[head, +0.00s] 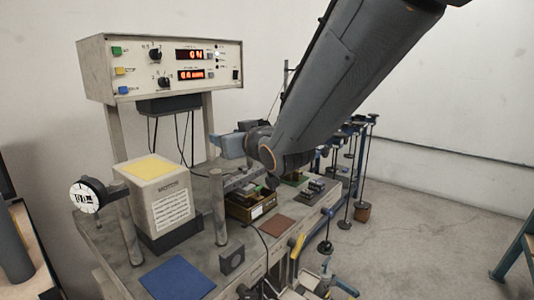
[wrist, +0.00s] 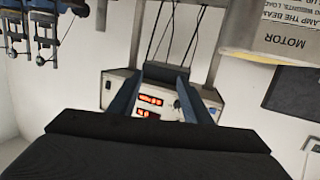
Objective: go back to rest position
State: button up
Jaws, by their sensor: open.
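My arm (head: 350,80) reaches down from the upper right in the head view and bends at the wrist above the bench. My gripper (head: 226,147) points left over the bench, beyond the white motor block. In the wrist view the gripper (wrist: 162,80) shows two dark blue-grey fingers spread apart, with nothing held between them. The control box (head: 165,68) with red displays stands on posts at the back. In the wrist view the control box (wrist: 120,90) appears upside down behind the fingers.
A motor block (head: 160,205) with a yellow top stands at the bench's left, beside a round dial (head: 84,197). A blue mat (head: 177,278) and a brown mat (head: 277,226) lie on the bench. Hanging weights (head: 362,212) line the right side.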

jog(key=s+d+f+m+g+h+b, duration=0.2)
jog(key=s+d+f+g+h, duration=0.15)
jog(key=d+f, duration=0.7)
jog(key=s+d+f+m+g+h+b, duration=0.2)
jog(key=s+d+f+g+h, duration=0.15)
jog(key=d+f, duration=0.65)
jog(key=s+d+f+m+g+b, duration=0.1)
jog(key=s+d+f+g, duration=0.2)
jog(key=s+f, duration=0.3)
jog(key=s+d+f+m+g+h+b, duration=0.1)
jog(key=s+d+f, duration=0.4)
jog(key=s, duration=0.7)
jog(key=f+m+g, duration=0.1)
jog(key=g, duration=0.1)
jog(key=shift+d+g+h+b, duration=0.3)
jog(key=shift+d, duration=0.05)
